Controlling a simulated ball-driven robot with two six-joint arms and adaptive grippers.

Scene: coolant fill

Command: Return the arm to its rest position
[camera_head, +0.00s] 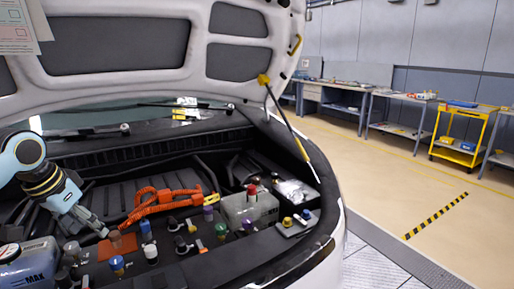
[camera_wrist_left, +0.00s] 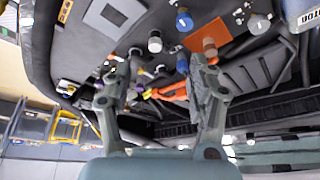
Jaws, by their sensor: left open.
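My left gripper (camera_head: 103,232) reaches in from the left over the engine bay. In the left wrist view its two fingers are spread apart (camera_wrist_left: 160,78), with no object held between them. It is close above an orange-brown square plate (camera_head: 116,246) and a brownish cap, which shows in the left wrist view (camera_wrist_left: 210,46). I cannot tell whether the fingertips touch anything. A tank marked MAX (camera_head: 28,264) sits at the lower left, partly cut off. A pale tank (camera_head: 240,208) with a red cap (camera_head: 252,191) stands right of centre. My right gripper is not in view.
Several coloured caps, such as a blue one (camera_head: 117,263) and a green one (camera_head: 221,229), stand around the gripper. An orange hose (camera_head: 165,201) lies to its right. The raised hood (camera_head: 120,80) and its strut (camera_head: 286,122) are above. Open floor (camera_head: 385,180) lies right of the car.

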